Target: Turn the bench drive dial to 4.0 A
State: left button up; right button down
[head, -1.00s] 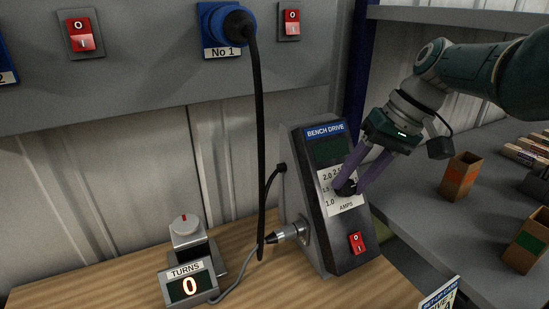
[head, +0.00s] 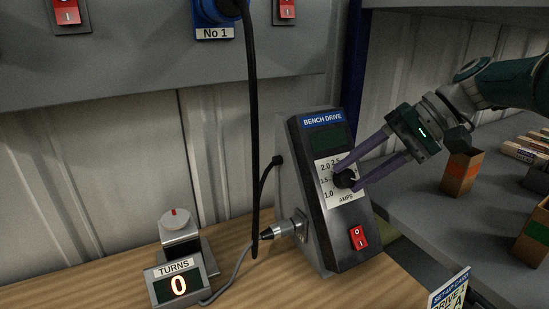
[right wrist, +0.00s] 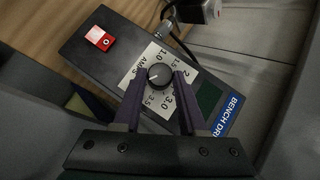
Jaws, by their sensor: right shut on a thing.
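The bench drive (head: 343,235) is a dark sloped box with a blue name plate and a white AMPS scale (head: 325,194) on its face. Its round black dial (head: 344,180) sits on the scale, and it also shows in the right wrist view (right wrist: 160,76). My right gripper (head: 347,177) is shut on the dial, with one purple finger on each side. In the wrist view the scale figures 1.0, 1.5, 3.0 and 3.5 show around the dial. The 4.0 mark is not readable, and I cannot tell the exact setting. The small display (head: 329,138) looks dark. My left gripper is out of view.
A red switch (head: 358,238) is low on the drive's face. A cable plug (head: 284,229) enters its left side, and a black cable (head: 254,130) hangs nearby. The TURNS counter (head: 178,284) reads 0. A set-up card (head: 450,292) stands at front right. Open boxes (head: 461,173) stand on the right shelf.

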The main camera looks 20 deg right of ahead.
dwell(0.3)
jog(key=shift+c, duration=2.3)
grip_release()
jog(key=p+v, duration=0.3)
jog(key=v, duration=0.4)
jog(key=shift+r+p, duration=0.15)
jog(key=shift+p, duration=0.15)
jog(key=shift+s, duration=0.1)
